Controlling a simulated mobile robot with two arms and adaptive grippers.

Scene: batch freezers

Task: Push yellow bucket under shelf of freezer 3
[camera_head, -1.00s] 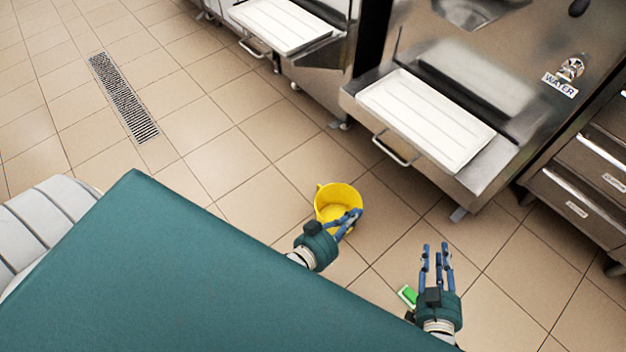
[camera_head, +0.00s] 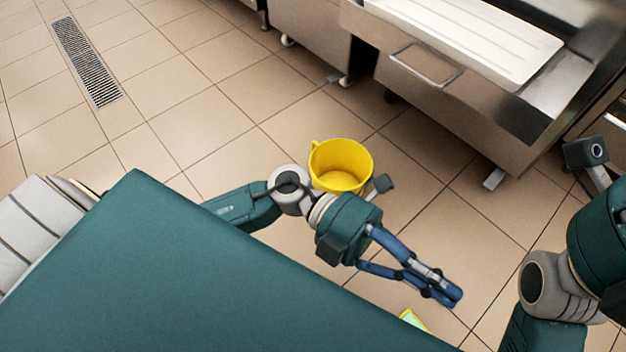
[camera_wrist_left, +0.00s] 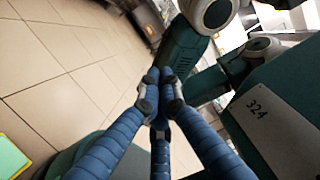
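The yellow bucket (camera_head: 340,166) stands upright on the tiled floor in the head view, just beyond my left wrist. Its lower front is partly hidden by my arm. My left gripper (camera_head: 445,290) is to the right of and nearer than the bucket, pointing right, with its fingers drawn together. In the left wrist view the fingertips (camera_wrist_left: 160,90) meet with nothing visible between them. A freezer shelf (camera_head: 500,105) with a white tray (camera_head: 470,30) is at the upper right, beyond the bucket. No freezer number is readable. My right arm is at the right edge; its gripper is out of view.
Open floor lies between the bucket and the freezer. A metal handle (camera_head: 425,68) projects from the shelf front. A green and yellow item (camera_head: 413,320) lies near my front edge and shows in the left wrist view (camera_wrist_left: 12,158). A drain grate (camera_head: 86,60) is at the upper left.

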